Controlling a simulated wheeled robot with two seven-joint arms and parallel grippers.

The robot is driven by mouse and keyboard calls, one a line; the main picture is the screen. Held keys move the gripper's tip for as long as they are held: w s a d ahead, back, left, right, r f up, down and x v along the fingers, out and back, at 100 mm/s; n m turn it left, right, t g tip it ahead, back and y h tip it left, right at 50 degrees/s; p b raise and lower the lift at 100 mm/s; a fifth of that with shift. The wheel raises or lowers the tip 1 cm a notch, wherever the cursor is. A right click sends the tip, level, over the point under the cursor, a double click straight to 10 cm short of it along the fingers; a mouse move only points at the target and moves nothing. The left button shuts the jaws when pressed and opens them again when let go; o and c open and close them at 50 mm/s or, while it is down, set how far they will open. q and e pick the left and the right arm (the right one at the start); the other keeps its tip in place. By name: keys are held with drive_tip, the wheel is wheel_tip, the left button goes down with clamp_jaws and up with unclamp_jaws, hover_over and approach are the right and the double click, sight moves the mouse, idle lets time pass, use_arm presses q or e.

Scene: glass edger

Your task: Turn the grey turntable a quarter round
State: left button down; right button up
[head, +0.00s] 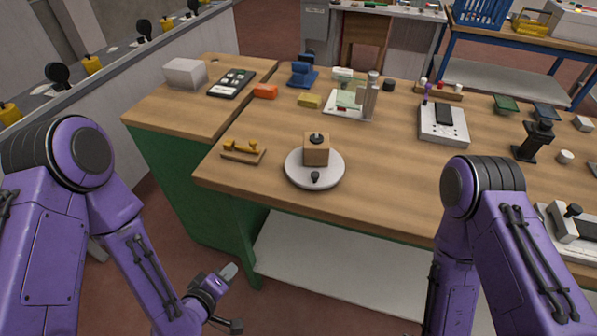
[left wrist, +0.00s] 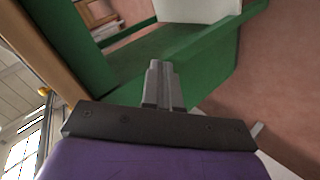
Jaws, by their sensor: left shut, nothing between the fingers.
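The grey turntable (head: 299,177) is a round, light disc on the wooden bench near its front edge. A brown wooden block (head: 316,150) with a dark knob on top stands on it, toward the back. A small dark knob (head: 315,176) stands on the disc's front part. My left gripper (head: 230,271) is below the bench top, in front of the bench and well apart from the turntable. In the left wrist view its fingers (left wrist: 162,84) are together and empty, facing the green bench side. My right gripper is not in view.
A wooden rack with yellow pieces (head: 243,151) lies left of the turntable. An orange block (head: 265,91), a yellow block (head: 309,101) and a clear-plate stand (head: 347,103) are behind it. The bench top (head: 390,180) right of the turntable is clear. A white shelf (head: 310,265) is below.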

use_arm(q)
drive_tip(key=w+d+r+n+t+h, duration=0.1)
drive_tip(key=w+d+r+t+h, duration=0.2)
drive_tip(key=r, duration=0.6)
drive_tip(key=w+d+r+n+t+h, duration=0.1)
drive_tip(key=d+r+t+h, duration=0.15)
drive_tip(key=d+r, duration=0.4)
drive_tip(key=shift+g+h, duration=0.35)
drive_tip(key=shift+h, duration=0.1)
drive_tip(key=b+x, duration=0.1)
drive_tip(key=x, duration=0.2)
drive_tip(key=r+b+x, duration=0.1)
drive_tip(key=x, duration=0.3)
drive_tip(key=r+b+x, duration=0.1)
drive_tip(key=b+x, duration=0.1)
drive_tip(key=x, duration=0.2)
drive_tip(key=shift+d, duration=0.3)
drive_tip(key=shift+w+d, duration=0.1)
drive_tip(key=shift+d, duration=0.5)
drive_tip(key=shift+s+d+f+n+t+y, duration=0.1)
drive_tip(key=shift+s+d+n+t+y, duration=0.1)
drive_tip(key=shift+d+n+t+y, duration=0.35)
drive_tip(key=shift+a+n+y+b, duration=0.1)
drive_tip(key=shift+n+y+b, duration=0.15)
drive_tip(key=shift+y+b, duration=0.1)
